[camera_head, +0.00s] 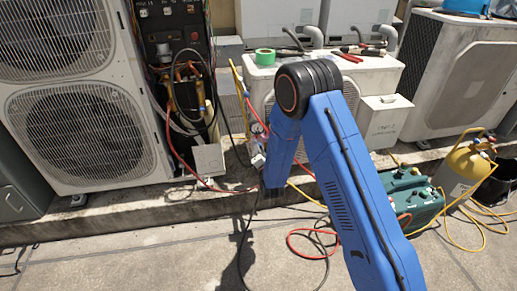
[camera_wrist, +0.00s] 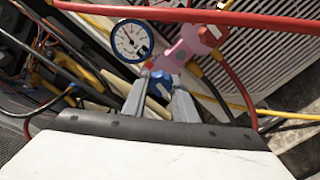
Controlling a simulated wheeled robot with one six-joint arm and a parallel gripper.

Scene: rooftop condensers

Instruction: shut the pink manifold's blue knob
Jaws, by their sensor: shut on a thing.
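The pink manifold (camera_wrist: 186,48) hangs tilted at the top middle of the wrist view. Its blue-rimmed gauge (camera_wrist: 131,41) is at its left and a red knob (camera_wrist: 210,35) at its upper right. The blue knob (camera_wrist: 160,85) is at its lower end, between the two grey fingers of my gripper (camera_wrist: 160,80). The fingers are shut on the knob, one on each side, and hide part of it. In the head view a gauge (camera_head: 258,130) shows just left of my blue arm, which hides most of the manifold and my gripper.
A red hose (camera_wrist: 250,20) crosses the top of the wrist view, with yellow hoses nearby. In the head view a large condenser (camera_head: 85,100) stands at left. A green pump (camera_head: 412,200) and yellow cylinder (camera_head: 467,165) stand at right. Loose hoses lie on the floor.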

